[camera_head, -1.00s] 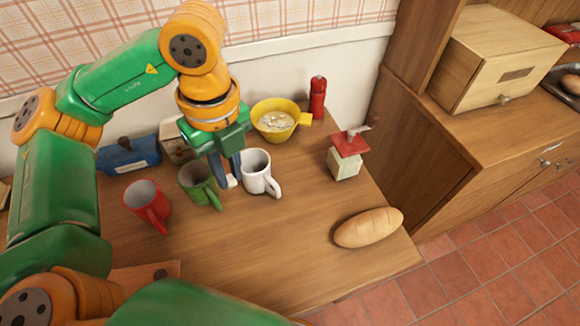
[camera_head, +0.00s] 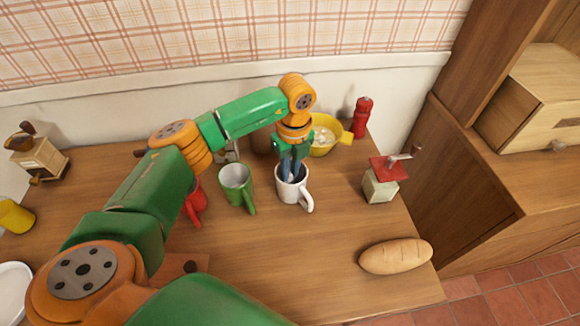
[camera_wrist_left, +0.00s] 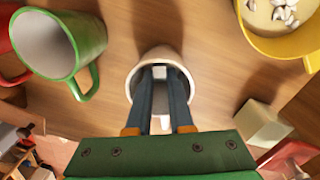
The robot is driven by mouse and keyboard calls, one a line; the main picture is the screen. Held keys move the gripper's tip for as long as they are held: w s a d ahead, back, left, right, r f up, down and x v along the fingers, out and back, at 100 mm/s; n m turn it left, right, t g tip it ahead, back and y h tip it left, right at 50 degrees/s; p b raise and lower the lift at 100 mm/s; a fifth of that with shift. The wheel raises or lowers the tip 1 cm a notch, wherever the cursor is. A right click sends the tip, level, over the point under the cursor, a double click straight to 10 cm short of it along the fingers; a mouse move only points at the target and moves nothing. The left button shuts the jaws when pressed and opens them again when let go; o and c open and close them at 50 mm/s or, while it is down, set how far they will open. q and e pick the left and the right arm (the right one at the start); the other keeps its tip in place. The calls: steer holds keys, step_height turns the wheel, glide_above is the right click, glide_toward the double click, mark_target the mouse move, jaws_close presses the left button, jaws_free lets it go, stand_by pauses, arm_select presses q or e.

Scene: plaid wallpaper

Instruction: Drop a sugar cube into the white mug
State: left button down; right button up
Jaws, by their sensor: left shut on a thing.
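The white mug (camera_head: 290,191) stands upright on the wooden table in the head view, with its handle to the lower right. It also shows in the left wrist view (camera_wrist_left: 136,79), below my gripper. My left gripper (camera_head: 291,176) points down at the mug's mouth, with its fingertips at the opening. In the left wrist view the fingers (camera_wrist_left: 159,76) are shut on a small white sugar cube (camera_wrist_left: 159,71), which appears over the mug's opening. The exact depth of the cube relative to the rim is hard to tell. My right gripper is not in view.
A green mug (camera_head: 236,184) stands left of the white mug, and a red mug (camera_head: 196,203) is partly behind my arm. A yellow bowl (camera_head: 322,149) with white cubes, a red pepper mill (camera_head: 362,118), a red-topped grinder (camera_head: 380,185) and a bread loaf (camera_head: 396,256) are to the right.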

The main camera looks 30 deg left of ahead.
mark_target(292, 176)
arm_select(q)
steer(key=shift+f+b, duration=0.4)
steer(key=shift+f, duration=0.25)
steer(key=c, duration=1.1)
jaws_free()
steer(key=shift+r, duration=0.1)
steer(key=shift+r+p, duration=0.4)
steer(key=shift+r, duration=0.05)
steer(key=r, duration=1.2)
steer(key=shift+w+d+r, duration=0.1)
steer(key=shift+d+r, duration=0.05)
steer(key=shift+d, duration=0.15)
